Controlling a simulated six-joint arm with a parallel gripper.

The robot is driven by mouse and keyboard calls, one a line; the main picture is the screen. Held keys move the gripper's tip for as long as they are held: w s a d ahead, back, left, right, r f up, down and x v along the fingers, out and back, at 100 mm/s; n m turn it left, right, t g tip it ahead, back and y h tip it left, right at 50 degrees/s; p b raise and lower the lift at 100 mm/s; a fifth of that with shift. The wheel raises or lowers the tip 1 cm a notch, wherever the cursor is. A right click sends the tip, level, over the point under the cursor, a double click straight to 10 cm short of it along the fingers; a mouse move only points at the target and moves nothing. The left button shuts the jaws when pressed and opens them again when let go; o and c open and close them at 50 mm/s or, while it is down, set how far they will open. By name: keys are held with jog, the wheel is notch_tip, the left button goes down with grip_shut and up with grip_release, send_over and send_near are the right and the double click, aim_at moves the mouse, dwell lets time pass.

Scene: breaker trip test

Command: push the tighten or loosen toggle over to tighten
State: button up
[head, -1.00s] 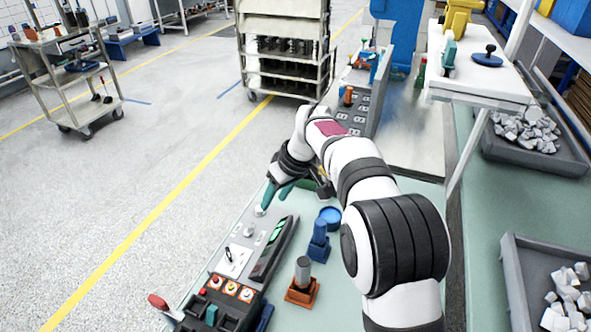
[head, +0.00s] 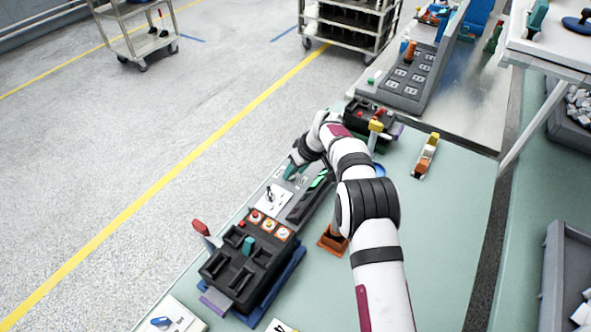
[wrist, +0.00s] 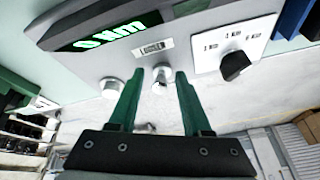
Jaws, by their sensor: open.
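The grey control panel (wrist: 205,22) fills the upper wrist view, with a lit green display (wrist: 110,33) reading 0 Nm. A small label (wrist: 153,48), seemingly "LOOSEN", sits beside a silver toggle or knob (wrist: 161,80). My gripper (wrist: 160,77) is open, its two green fingers either side of that silver part with gaps; contact is not visible. A second silver knob (wrist: 108,88) lies left of the left finger. In the head view, my gripper (head: 291,173) is over the panel's far part and hides these knobs; the display (head: 319,180) shows beside it.
A black rotary switch (wrist: 236,66) on a white plate (wrist: 228,44) is right of the fingers.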

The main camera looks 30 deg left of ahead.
grip_shut()
jog(key=shift+a+h, duration=0.25)
jog(key=shift+h, duration=0.15)
jog(key=shift+r+h, duration=0.1)
jog(key=shift+h, duration=0.2)
grip_release()
